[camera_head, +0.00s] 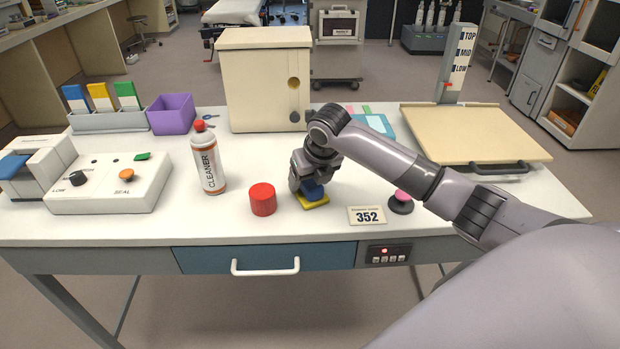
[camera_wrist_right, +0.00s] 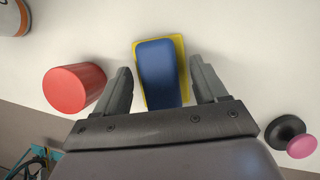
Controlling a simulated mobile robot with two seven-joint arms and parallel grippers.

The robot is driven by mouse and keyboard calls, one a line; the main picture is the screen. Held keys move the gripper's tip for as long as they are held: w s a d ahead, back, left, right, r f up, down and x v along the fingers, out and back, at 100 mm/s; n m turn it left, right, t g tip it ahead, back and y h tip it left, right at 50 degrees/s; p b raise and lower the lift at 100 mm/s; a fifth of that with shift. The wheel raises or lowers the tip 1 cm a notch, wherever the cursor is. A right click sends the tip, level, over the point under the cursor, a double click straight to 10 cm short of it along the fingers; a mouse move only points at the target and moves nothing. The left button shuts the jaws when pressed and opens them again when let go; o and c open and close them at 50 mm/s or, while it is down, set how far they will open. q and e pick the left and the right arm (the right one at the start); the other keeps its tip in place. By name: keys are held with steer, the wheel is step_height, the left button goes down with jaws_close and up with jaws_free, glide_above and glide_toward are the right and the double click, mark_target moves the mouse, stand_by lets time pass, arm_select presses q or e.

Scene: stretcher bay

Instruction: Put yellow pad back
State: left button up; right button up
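The yellow pad (camera_head: 314,202) lies on the white table with a blue block-like part (camera_head: 313,191) on top of it. In the right wrist view the yellow pad (camera_wrist_right: 181,50) shows as a rim around the blue part (camera_wrist_right: 158,72). My right gripper (camera_head: 307,188) is over the pad, pointing down. In the wrist view its two fingers (camera_wrist_right: 160,85) stand on either side of the blue part, with a gap on each side. The gripper is open. My left gripper is not in view.
A red cylinder (camera_head: 262,199) stands just left of the pad. A cleaner can (camera_head: 208,158) is farther left. A 352 card (camera_head: 367,215) and a pink-topped black knob (camera_head: 402,202) are to the right. A rack (camera_head: 110,121) with blue, yellow and green upright pieces stands at the back left.

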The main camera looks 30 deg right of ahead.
steer(key=v, duration=1.2)
steer(key=shift+a+r, duration=0.1)
steer(key=s+a+f+m+y, duration=0.1)
steer(key=s+a+f+m, duration=0.4)
steer(key=a+f+m, duration=0.15)
steer(key=s+a+f+m+y, duration=0.1)
steer(key=s+a+f+m, duration=0.4)
steer(key=f, duration=0.3)
steer(key=s+f+m+h, duration=0.1)
steer(key=s+f+m, duration=0.2)
steer(key=s+m, duration=0.65)
steer(key=s+f+m, duration=0.3)
steer(key=s+m, duration=0.5)
steer(key=m, duration=0.3)
steer(key=w+a+f+t+y, duration=0.1)
steer(key=w+a+f+t, duration=0.1)
steer(key=w+f+t, duration=0.3)
step_height(320, 180, down, 4)
steer(key=shift+w+r+t+y, duration=0.15)
steer(key=shift+w+t+y, duration=0.25)
steer(key=shift+w, duration=0.15)
